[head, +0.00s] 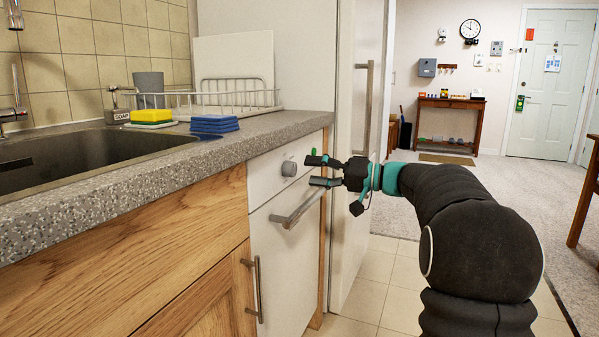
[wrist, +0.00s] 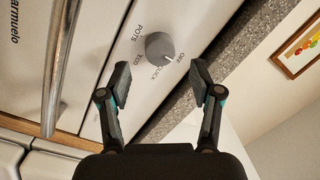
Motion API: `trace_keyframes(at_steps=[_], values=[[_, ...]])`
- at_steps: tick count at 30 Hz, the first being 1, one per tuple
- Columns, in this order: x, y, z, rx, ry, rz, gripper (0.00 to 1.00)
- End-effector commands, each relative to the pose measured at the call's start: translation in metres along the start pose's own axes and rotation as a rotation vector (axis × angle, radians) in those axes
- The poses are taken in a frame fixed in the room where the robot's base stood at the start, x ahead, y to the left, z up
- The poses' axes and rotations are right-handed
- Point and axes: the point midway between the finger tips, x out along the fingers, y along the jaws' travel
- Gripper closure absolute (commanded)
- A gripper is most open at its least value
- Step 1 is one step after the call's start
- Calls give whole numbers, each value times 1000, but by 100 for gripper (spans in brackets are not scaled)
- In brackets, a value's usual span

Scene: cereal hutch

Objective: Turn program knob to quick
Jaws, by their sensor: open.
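The program knob (head: 289,168) is a round grey dial on the white front panel (head: 266,178) of an appliance under the counter. In the wrist view the knob (wrist: 160,46) is ringed by the labels POTS, ECO, QUICK and OFF. A small pale mark on its rim seems to face the QUICK and OFF side, but I cannot tell which label it points at. My gripper (head: 315,171) is open and empty, just right of the knob in the head view. In the wrist view the fingers of my gripper (wrist: 160,76) are spread, with the knob beyond the gap, apart from both.
A bar handle (head: 297,210) sticks out below the knob and also crosses the left of the wrist view (wrist: 62,65). The speckled counter edge (head: 290,133) overhangs the panel. Blue cloths (head: 214,124) and a dish rack (head: 235,98) stand on the counter.

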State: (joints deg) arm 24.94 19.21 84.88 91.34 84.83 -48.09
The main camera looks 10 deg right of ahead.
Motion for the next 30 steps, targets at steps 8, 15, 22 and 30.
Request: trace_keyframes(at_steps=[8, 15, 22, 30], values=[[35, 0, 0, 1, -1, 0, 35], [42, 0, 0, 1, 0, 1, 35], [42, 0, 0, 1, 0, 1, 50], [42, 0, 0, 1, 0, 1, 96]])
